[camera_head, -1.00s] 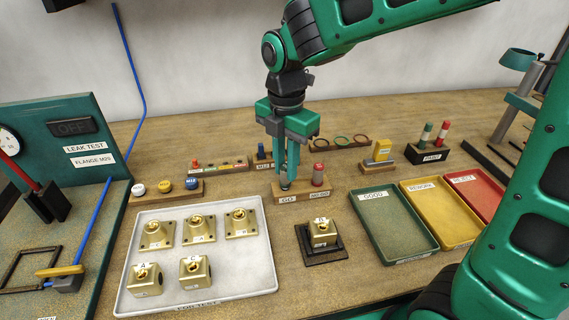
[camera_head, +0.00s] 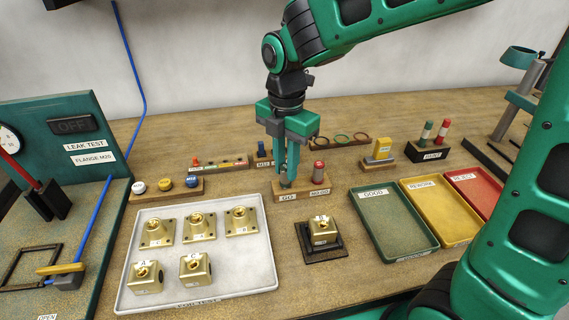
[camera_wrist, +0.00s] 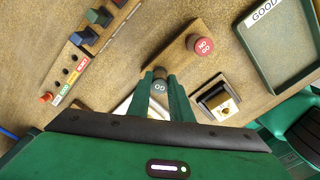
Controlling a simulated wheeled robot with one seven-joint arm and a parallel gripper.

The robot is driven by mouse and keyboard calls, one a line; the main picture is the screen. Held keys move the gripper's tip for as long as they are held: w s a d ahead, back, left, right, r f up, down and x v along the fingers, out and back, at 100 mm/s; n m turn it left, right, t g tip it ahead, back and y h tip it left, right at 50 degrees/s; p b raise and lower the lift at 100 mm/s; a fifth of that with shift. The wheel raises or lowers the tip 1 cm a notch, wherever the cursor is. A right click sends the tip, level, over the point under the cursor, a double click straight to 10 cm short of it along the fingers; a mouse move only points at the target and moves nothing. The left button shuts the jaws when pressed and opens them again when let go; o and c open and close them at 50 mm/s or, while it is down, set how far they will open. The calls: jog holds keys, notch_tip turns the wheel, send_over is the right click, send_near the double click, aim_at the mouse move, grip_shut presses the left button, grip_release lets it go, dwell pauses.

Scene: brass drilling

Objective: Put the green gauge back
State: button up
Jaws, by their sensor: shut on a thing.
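My gripper (camera_head: 287,178) is shut on a gauge at the left end of a small wooden gauge block (camera_head: 299,194), over its GO label. In the wrist view a round end marked GO (camera_wrist: 159,87) shows between my fingers. The fingers hide most of this gauge, so its green colour is hard to make out. Its lower end is at the block; I cannot tell if it is fully seated. The red NO-GO gauge (camera_head: 318,173) stands upright in the same block, to the right; it also shows in the wrist view (camera_wrist: 200,45).
A brass part (camera_head: 322,229) sits on a dark fixture in front of the block. A white tray (camera_head: 260,285) of brass parts lies front left. Green GOOD (camera_head: 393,222), yellow and red trays lie right. A ring stand (camera_head: 342,142) and small racks stand behind.

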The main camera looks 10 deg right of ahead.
jog(key=shift+f, duration=0.25)
dwell(0.6)
jog(key=o, duration=1.3)
jog(key=shift+r, duration=3.5)
